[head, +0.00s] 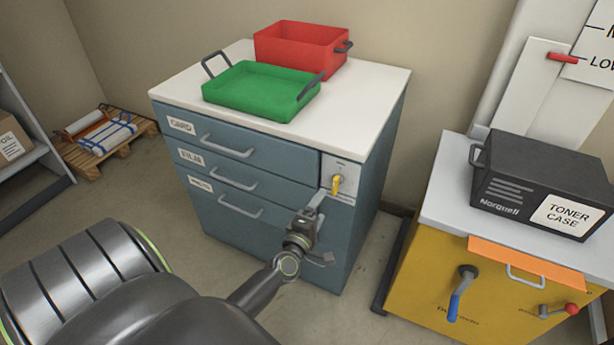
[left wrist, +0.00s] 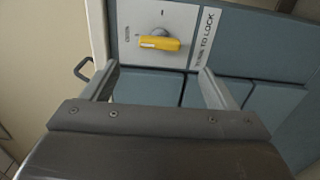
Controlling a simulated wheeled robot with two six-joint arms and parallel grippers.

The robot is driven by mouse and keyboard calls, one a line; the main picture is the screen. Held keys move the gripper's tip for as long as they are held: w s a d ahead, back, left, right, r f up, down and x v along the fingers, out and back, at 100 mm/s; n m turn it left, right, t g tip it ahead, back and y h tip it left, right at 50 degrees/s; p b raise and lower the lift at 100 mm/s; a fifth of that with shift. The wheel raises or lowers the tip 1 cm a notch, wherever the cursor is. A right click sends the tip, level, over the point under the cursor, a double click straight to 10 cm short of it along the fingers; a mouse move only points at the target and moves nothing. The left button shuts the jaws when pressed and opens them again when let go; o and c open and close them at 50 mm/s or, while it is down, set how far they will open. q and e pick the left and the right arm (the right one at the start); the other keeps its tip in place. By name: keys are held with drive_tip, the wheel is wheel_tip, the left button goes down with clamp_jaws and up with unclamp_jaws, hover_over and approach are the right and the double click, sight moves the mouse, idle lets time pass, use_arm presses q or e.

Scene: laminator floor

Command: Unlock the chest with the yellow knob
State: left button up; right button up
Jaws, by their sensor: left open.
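The chest (head: 230,225) is a blue-grey drawer cabinet with a white top and drawers labelled CARD, FILM and PHOTO. Its yellow knob (head: 337,184) sits on a pale plate (head: 343,168) at the upper right of the front. In the left wrist view the yellow knob (left wrist: 158,44) lies roughly crosswise on the plate, beside a strip ending in "TO LOCK". My left gripper (head: 318,200) is just below and in front of the knob. Its fingers are open and empty, one on each side below the knob in the wrist view (left wrist: 158,80). My right gripper is not in view.
A green tray (head: 258,108) and a red bin (head: 285,62) stand on the chest. At right, a yellow machine (head: 420,262) with a blue-handled crank (head: 455,305) carries a black toner case (head: 510,178). A pallet (head: 75,160) lies at left. Bare floor separates chest and machine.

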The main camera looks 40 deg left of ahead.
use_arm(q)
drive_tip(key=v, duration=0.7)
drive_tip(key=shift+b, duration=0.4)
drive_tip(key=s+d+f+m+g+h+p, duration=0.15)
drive_tip(key=s+f+m+g, duration=0.4)
drive_tip(key=f, duration=0.75)
drive_tip(key=s+d+f+m+g+h+p, duration=0.1)
drive_tip(key=s+f+m+g+p, duration=0.15)
drive_tip(key=s+f+m, duration=0.75)
drive_tip(key=s+f+m+g, duration=0.2)
drive_tip(key=s+f+g, duration=0.2)
drive_tip(key=s, duration=0.6)
drive_tip(key=s+d+f+m+g+p, duration=0.1)
drive_tip(key=s+f+m+g, duration=0.2)
drive_tip(key=s+f, duration=0.6)
drive_tip(key=s+g, duration=0.1)
drive_tip(key=s, duration=0.1)
drive_tip(key=shift+s+d+f, duration=0.2)
drive_tip(key=shift+s+f, duration=0.1)
drive_tip(key=shift+s, duration=0.05)
